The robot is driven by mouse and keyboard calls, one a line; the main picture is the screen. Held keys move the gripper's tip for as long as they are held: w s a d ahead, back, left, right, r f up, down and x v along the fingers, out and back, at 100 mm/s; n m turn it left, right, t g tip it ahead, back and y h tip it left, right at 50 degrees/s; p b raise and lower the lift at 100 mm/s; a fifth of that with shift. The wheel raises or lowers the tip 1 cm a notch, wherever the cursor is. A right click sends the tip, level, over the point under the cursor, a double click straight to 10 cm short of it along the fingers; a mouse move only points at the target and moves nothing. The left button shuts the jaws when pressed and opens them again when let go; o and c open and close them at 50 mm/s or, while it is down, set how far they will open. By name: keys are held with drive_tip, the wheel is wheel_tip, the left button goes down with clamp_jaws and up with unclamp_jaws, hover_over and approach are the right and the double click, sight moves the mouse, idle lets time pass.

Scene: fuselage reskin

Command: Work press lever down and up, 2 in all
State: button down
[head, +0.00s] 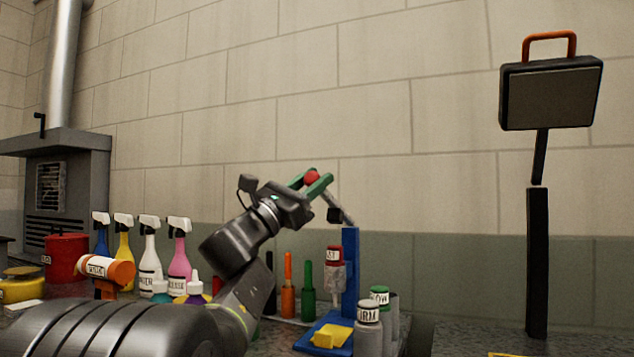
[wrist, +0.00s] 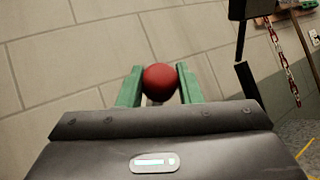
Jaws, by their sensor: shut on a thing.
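The press lever ends in a red ball knob (head: 312,178), which also shows in the wrist view (wrist: 160,82). My gripper (head: 315,183) has green fingers shut on the knob, one on each side of it. The lever's grey rod (head: 337,204) slopes from the knob down to the right toward the top of the blue press column (head: 350,270), so the lever is raised. The blue press base (head: 312,341) stands on the bench with a yellow block (head: 332,336) on it. Part of the rod is hidden behind my gripper.
Spray bottles (head: 179,250) stand at the left by a red pot (head: 66,258). Orange (head: 288,290) and green (head: 308,290) upright tools stand left of the press. Grey bottles (head: 369,328) stand close at its right. A black lamp on a post (head: 537,260) is farther right. Space above is clear.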

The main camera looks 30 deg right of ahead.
wheel_tip(320, 180, down, 6)
drive_tip(key=s+a+b, duration=0.1)
drive_tip(key=b, duration=0.2)
drive_tip(key=shift+a+f+b, duration=0.15)
drive_tip(key=shift+f+b, duration=0.05)
drive_tip(key=shift+b, duration=0.1)
drive_tip(key=c, duration=1.1)
unclamp_jaws()
drive_tip(key=p+v, duration=0.1)
drive_tip(key=v, duration=1.2)
drive_tip(key=shift+a+f+p, duration=0.2)
drive_tip(key=shift+a+p, duration=0.1)
drive_tip(key=shift+a, duration=0.05)
